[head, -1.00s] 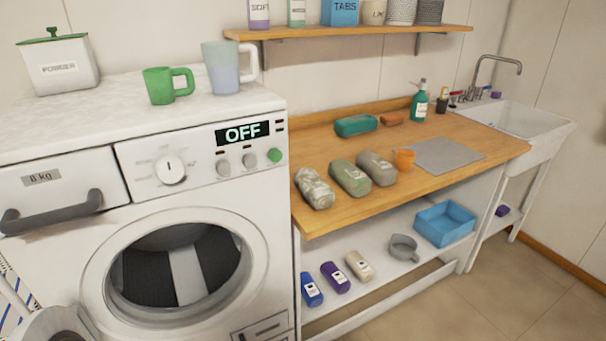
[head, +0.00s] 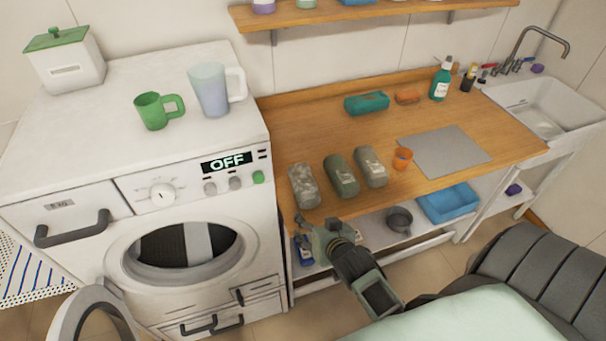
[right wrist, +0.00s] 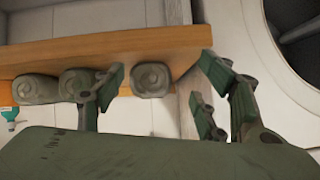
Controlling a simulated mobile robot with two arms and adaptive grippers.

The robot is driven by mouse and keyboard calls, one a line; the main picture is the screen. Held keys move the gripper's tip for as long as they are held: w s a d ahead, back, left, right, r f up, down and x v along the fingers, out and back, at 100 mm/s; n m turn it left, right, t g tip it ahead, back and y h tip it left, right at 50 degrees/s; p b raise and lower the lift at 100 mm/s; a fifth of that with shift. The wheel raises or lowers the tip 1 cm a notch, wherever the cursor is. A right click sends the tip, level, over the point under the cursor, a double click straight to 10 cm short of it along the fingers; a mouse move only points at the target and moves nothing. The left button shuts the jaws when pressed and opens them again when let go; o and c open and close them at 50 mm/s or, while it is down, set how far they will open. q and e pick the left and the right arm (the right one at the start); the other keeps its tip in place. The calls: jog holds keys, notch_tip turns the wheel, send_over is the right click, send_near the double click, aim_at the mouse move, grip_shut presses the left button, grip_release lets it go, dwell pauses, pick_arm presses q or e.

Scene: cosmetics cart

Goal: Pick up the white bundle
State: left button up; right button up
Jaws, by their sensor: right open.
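Three rolled bundles lie side by side near the front edge of the wooden counter. The leftmost, a mottled whitish bundle (head: 304,187), is closest to the washing machine. A green bundle (head: 341,176) and a grey-green bundle (head: 371,167) lie to its right. My right gripper (head: 318,228) is just in front of the counter edge, close to the whitish bundle's near end. In the right wrist view that bundle (right wrist: 152,80) shows end-on between the open fingers, nearer the left finger, with no clear contact. My left gripper is out of view.
The washing machine (head: 75,215) stands left of the counter, its round door (head: 92,318) open. An orange cup (head: 402,159) and a grey mat (head: 445,150) lie right of the bundles. A lower shelf holds a blue bin (head: 448,203) and a grey pot (head: 399,220).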

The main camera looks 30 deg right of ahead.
aim_at(314, 198)
jog(key=w+d, duration=0.1)
jog(key=w+d+r+m+t, duration=0.1)
jog(key=w+d+r+t+h, duration=0.1)
jog(key=shift+w+d+m+p, duration=0.25)
jog(key=shift+d+m+p, duration=0.05)
jog(key=shift+m, duration=0.1)
jog(key=shift+w+d+r, duration=0.1)
jog(key=shift+w, duration=0.3)
jog(key=b+x, duration=0.2)
jog(key=x, duration=0.4)
jog(key=b+x, duration=0.2)
jog(key=x, duration=0.1)
jog(key=b+x, duration=0.1)
jog(key=b, duration=0.1)
jog(key=shift+w+r, duration=0.15)
jog(key=shift+w, duration=0.6)
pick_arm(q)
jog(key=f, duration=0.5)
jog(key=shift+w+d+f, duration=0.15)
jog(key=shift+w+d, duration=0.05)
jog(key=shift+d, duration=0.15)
pick_arm(e)
jog(key=shift+s+r, duration=0.1)
jog(key=shift+c, duration=0.2)
